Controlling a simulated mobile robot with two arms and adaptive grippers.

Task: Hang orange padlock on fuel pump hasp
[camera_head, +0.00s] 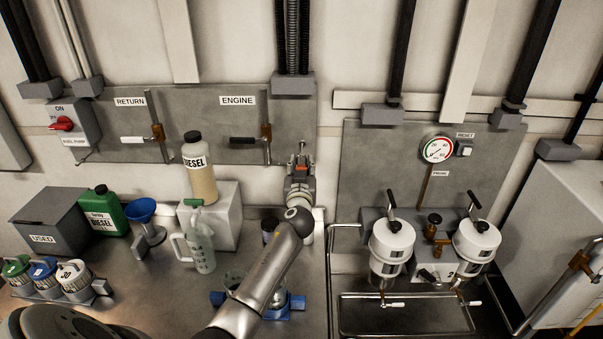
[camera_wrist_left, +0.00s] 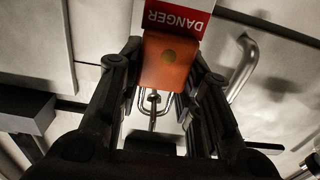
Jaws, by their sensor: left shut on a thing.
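My left gripper (camera_head: 301,162) is in front of the back wall, right of the ENGINE valve panel. It is shut on the orange padlock (camera_wrist_left: 167,62), which shows between its fingers in the left wrist view. The padlock has a metal shackle (camera_wrist_left: 152,103) and a red-and-white DANGER label. In the head view only a little orange shows between the fingers. The fuel pump switch box (camera_head: 72,124), with a red knob (camera_head: 62,124) and an ON mark, is on the wall at far left, well away from the gripper. Its hasp is too small to make out. My right gripper is not in view.
Wall valves labelled RETURN (camera_head: 157,130) and ENGINE (camera_head: 266,135) stand between the switch box and the gripper. Below are a DIESEL bottle (camera_head: 203,182), a green jug (camera_head: 105,212), a blue funnel (camera_head: 142,210) and a USED box (camera_head: 48,215). Two white filters (camera_head: 392,240) are at right.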

